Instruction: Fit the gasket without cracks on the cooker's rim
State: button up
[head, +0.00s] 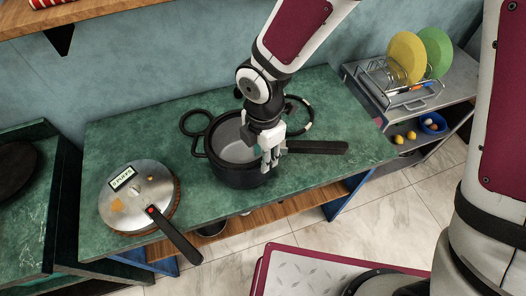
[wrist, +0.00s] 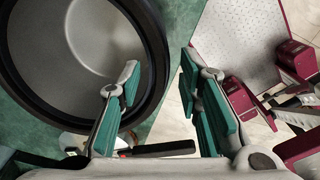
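The cooker (head: 238,178) is a black pot with a grey inside, standing open on the green worktop; its long handle (head: 318,147) points right. A plain black gasket ring (head: 181,122) lies behind and left of the cooker. Another dark ring (head: 312,115), with light patches along its band, lies behind and right of it; I cannot tell whether the patches are cracks. My gripper (head: 270,160) is at the cooker's front right side. In the wrist view it (wrist: 160,62) is open and empty, fingers apart, with the cooker's dark rim (wrist: 158,50) beside and partly behind the left finger.
The round metal lid (head: 150,190), with a label and black handle, lies at the worktop's front left. A dish rack (head: 405,95) with yellow and green plates stands at right, above a blue bowl (head: 433,122). Worktop (head: 350,110) right of the rings is clear.

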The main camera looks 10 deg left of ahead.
notch_tip(320, 180, up, 12)
dwell(0.7)
jog(key=shift+d, duration=0.1)
jog(key=d+r+m+t, duration=0.1)
jog(key=d+r+m, duration=0.4)
jog(key=d+m, duration=0.25)
jog(key=d+r+m+t, duration=0.2)
jog(key=d+r+m, duration=0.4)
jog(key=d, duration=0.2)
jog(key=s+d+r+m+t, duration=0.1)
jog(key=s+d+r+m, duration=0.2)
jog(key=d+m, duration=0.2)
jog(key=s+d+r+m+t, duration=0.1)
jog(key=s+d+r+m, duration=0.2)
jog(key=d+m, duration=0.3)
jog(key=shift+s+m, duration=0.65)
jog(key=shift+m, duration=1.1)
